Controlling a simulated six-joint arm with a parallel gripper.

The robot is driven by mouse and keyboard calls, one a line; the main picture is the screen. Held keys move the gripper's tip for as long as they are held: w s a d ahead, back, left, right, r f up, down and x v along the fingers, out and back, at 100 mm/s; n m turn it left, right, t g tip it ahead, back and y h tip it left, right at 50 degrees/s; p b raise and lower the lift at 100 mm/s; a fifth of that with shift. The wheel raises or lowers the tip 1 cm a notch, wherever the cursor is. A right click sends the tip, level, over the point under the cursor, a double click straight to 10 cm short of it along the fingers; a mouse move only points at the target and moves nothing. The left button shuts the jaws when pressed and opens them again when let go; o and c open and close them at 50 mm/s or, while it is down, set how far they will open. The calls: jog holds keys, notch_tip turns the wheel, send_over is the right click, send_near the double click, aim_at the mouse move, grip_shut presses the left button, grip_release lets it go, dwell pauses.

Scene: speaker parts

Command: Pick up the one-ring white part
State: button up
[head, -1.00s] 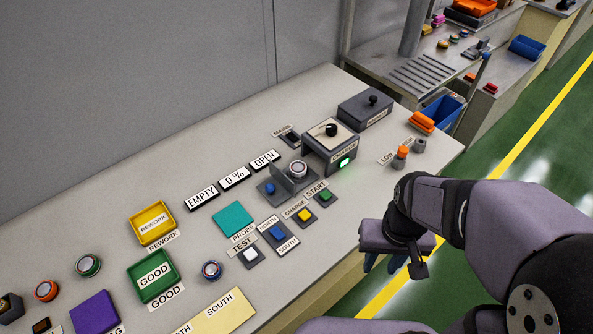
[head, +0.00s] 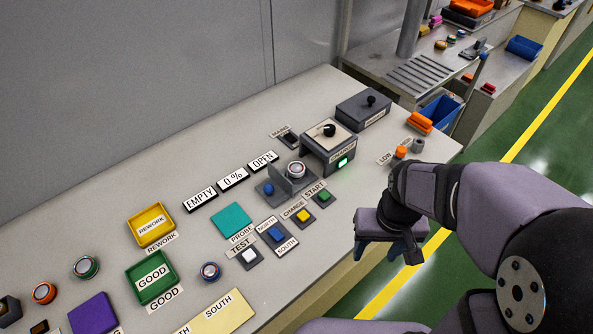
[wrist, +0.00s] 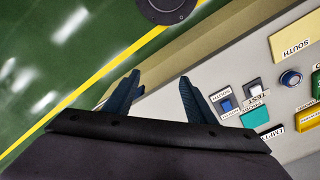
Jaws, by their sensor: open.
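Several small round parts with pale tops stand on the bench; their rings are too small to count. One with a white top (head: 296,169) sits at the grey bracket. A blue-sided one (head: 210,271) stands right of the GOOD tray and also shows in the wrist view (wrist: 290,77). A green-sided one (head: 86,266) and an orange-sided one (head: 44,292) stand at the left. I cannot tell which is the one-ring white part. My gripper (head: 386,253) is open and empty at the bench's front edge, apart from all of them. Its blue fingers show in the wrist view (wrist: 158,92).
A green GOOD tray (head: 152,277), a yellow REWORK tray (head: 151,224) and a teal pad (head: 232,219) lie on the bench. Button boxes (head: 277,234) line the front. A grey charger housing (head: 329,148) stands behind. Orange and grey cylinders (head: 401,152) stand near my arm.

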jog(key=w+a+f+n+t+b, duration=0.1)
jog(key=w+a, duration=0.2)
jog(key=w, duration=0.5)
jog(key=w+a+n+t+b, duration=0.15)
jog(key=w+a, duration=0.25)
jog(key=w, duration=0.4)
jog(key=n+t+y, duration=0.1)
jog(key=n+y, duration=0.1)
jog(key=n, duration=0.2)
send_near(296, 167)
jog(key=f, duration=0.1)
jog(key=shift+m, duration=0.25)
jog(key=shift+p+x, duration=1.2)
jog(key=shift+x, duration=2.5)
jog(key=shift+w, duration=0.1)
jog(key=c, duration=1.1)
jog(key=shift+r, duration=0.15)
